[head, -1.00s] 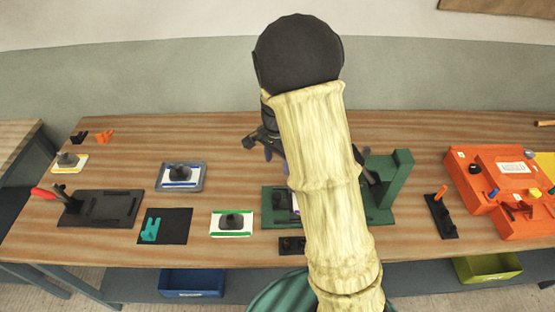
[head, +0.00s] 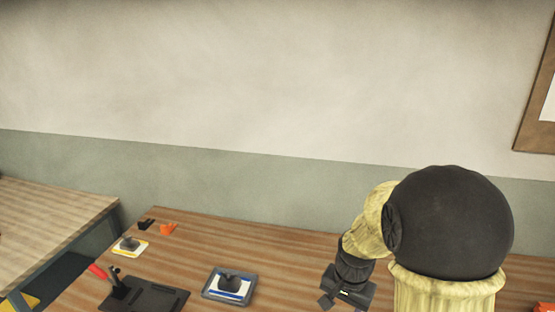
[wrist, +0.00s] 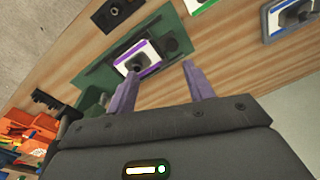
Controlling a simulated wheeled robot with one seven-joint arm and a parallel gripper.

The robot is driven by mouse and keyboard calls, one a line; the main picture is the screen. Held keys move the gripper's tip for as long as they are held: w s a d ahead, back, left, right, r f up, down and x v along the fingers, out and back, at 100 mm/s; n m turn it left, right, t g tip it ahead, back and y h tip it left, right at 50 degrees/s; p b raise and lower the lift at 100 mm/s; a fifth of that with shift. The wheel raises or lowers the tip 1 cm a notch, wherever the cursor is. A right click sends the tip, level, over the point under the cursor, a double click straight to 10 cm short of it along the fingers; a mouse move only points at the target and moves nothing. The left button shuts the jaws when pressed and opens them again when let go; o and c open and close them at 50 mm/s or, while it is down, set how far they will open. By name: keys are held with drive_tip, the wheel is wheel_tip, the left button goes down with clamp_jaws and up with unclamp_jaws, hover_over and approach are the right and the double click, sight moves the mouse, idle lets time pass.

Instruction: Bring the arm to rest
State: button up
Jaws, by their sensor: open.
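My gripper (wrist: 160,90) is open in the wrist view, with its two purple fingers apart and nothing between them. It is above the bench, over the region of the green fixture (wrist: 180,30). A white plate with a purple stripe and a dark knob (wrist: 137,60) sits on that fixture, beyond the fingertips. In the head view my arm is folded at the lower right, and the dark wrist part of my gripper (head: 345,288) shows beside it; its fingers are not clear there.
The wooden bench (head: 200,245) carries a blue-edged plate (head: 229,285), a yellow-edged plate (head: 130,245), a black fixture (head: 145,297) with a red handle, and small orange (head: 167,229) and black pieces. Orange items (wrist: 25,130) lie at the wrist view's left. The wall stands behind.

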drive_tip(key=s+r+n+t, duration=0.1)
drive_tip(key=s+r+n, duration=0.1)
drive_tip(key=s+n, duration=0.4)
drive_tip(key=s, duration=0.3)
drive_tip(key=shift+s+a+n+t, duration=0.2)
drive_tip(key=shift+s+n+t, duration=0.1)
drive_tip(key=shift+n, duration=0.1)
drive_tip(key=shift+w, duration=0.15)
idle(0.5)
drive_tip(key=shift+s, duration=0.2)
idle(0.8)
